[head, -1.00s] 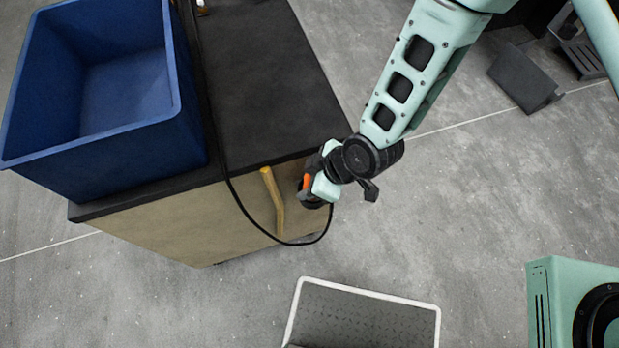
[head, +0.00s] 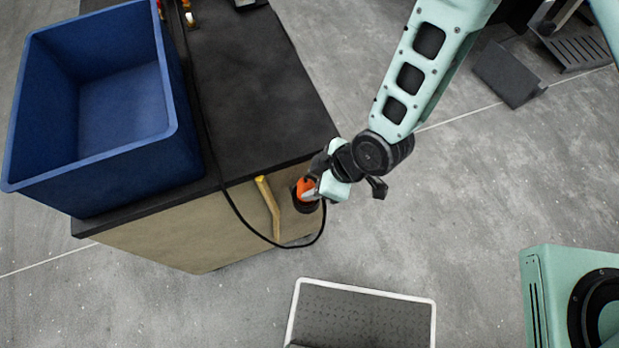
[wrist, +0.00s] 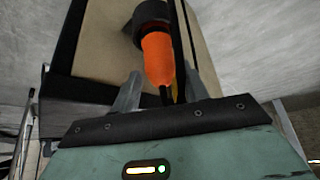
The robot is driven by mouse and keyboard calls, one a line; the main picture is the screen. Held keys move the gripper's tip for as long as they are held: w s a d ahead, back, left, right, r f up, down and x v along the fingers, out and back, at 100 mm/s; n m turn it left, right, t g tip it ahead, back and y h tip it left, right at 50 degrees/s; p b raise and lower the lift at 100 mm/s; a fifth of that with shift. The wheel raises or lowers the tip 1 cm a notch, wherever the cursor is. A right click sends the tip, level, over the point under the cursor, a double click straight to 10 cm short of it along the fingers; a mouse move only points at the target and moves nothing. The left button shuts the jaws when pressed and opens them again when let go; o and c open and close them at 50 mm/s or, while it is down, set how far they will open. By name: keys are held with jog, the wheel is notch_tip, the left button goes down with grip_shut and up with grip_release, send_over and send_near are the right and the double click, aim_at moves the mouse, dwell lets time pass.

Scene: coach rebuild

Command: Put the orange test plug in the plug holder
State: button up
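The orange test plug (head: 305,187) is at the front side of the cart, with its far end in a black round cup, the plug holder (head: 303,205). In the wrist view, the plug (wrist: 157,60) points away from me into the black holder (wrist: 151,16). A black cable runs from its near end. My gripper (head: 315,190) is just to the right of the plug. In the wrist view its two grey fingers (wrist: 163,80) are spread, with gaps on both sides of the plug's near end. How deep the plug sits is hard to tell.
A blue bin (head: 120,150) stands on the black cart top (head: 255,95). A yellow handle (head: 268,205) is left of the holder. The black cable (head: 240,207) loops below it. A white-rimmed grey panel (head: 362,315) lies in front.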

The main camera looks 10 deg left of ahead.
jog(key=shift+p+v, duration=1.5)
jog(key=shift+v, duration=1.3)
jog(key=w+d+r+m+h, duration=0.1)
jog(key=d+r+m+h, duration=0.35)
jog(key=r, duration=1.05)
jog(key=s+d+r+m+b, duration=0.1)
jog(key=s+d+r+m, duration=0.4)
jog(key=d+r, duration=0.5)
jog(key=shift+s+d+r+h, duration=0.3)
jog(key=shift+s+d+h, duration=0.15)
jog(key=shift+s+d, duration=0.3)
jog(key=shift+a, duration=0.1)
jog(key=shift+c, duration=0.4)
